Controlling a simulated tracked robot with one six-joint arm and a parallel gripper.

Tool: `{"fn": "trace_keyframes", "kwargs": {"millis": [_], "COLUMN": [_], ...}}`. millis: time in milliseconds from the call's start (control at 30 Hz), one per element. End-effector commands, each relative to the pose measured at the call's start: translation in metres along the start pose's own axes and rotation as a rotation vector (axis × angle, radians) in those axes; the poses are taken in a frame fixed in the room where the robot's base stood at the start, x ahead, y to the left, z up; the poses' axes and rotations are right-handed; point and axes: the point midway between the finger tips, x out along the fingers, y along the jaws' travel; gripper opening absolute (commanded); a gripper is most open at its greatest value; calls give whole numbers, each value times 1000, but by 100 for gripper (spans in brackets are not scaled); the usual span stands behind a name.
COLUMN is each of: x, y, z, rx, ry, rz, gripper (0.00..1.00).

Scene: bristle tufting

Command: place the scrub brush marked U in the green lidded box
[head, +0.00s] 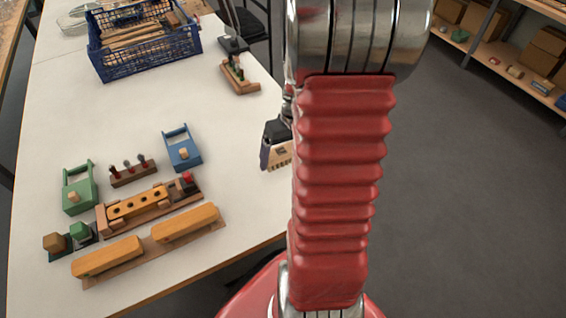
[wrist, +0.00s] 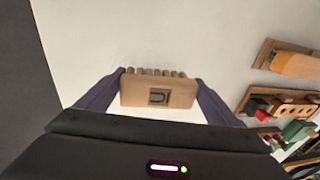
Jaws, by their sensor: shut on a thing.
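My gripper (wrist: 155,93) is shut on the scrub brush marked U (wrist: 158,92), a tan wooden block with a row of bristle tufts along its far side in the wrist view. The dark fingers press its two ends. In the head view the gripper (head: 277,143) hangs near the table's right edge, partly hidden by my arm. The green lidded box (head: 80,195) stands at the table's left in the head view, well left of the gripper. It has a wooden knob and an upright green frame; I cannot tell whether its lid is open.
A similar blue box (head: 183,153) stands nearer my gripper. A wooden jig with holes (head: 137,204), a rack of tools (head: 132,173) and two orange blocks (head: 186,223) crowd the front. A blue crate (head: 143,45) is at the back; the table's middle is clear.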

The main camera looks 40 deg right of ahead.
Motion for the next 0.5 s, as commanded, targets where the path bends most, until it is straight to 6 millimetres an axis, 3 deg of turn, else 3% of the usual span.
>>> {"fn": "trace_keyframes", "kwargs": {"millis": [500], "x": [37], "y": [5], "z": [3], "rx": [-1], "ry": [-1], "rz": [0], "gripper": [51]}}
